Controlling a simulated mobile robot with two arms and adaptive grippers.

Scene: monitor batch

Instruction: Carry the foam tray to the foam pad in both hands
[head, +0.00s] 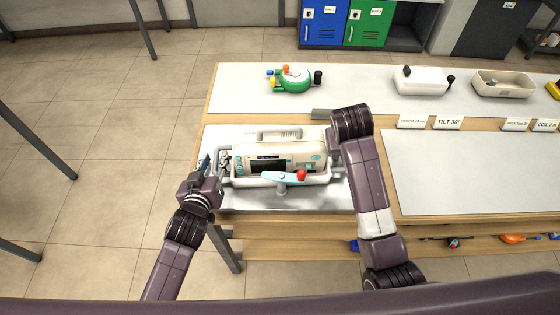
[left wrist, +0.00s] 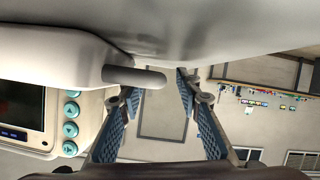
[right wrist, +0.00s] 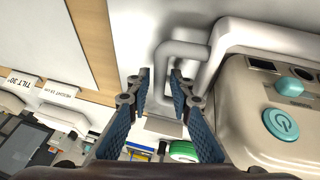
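The pale tray (head: 322,180) with side handles stands on the near left worktop and carries a cream monitor (head: 268,158) with a dark screen. My left gripper (head: 207,172) is at the tray's left end; in the left wrist view its fingers (left wrist: 158,100) are apart near a grey handle bar (left wrist: 135,77). My right gripper is mostly hidden behind its arm in the head view; in the right wrist view its fingers (right wrist: 160,85) are apart at the looped tray handle (right wrist: 177,52). Neither is closed on it. I cannot identify the foam pad.
A light-blue lever with a red knob (head: 301,175) stands before the monitor. A bare grey panel (head: 475,170) lies right of my right arm. Behind are a green round object (head: 295,80), a white box (head: 420,80), a beige bin (head: 503,84) and label cards (head: 448,123).

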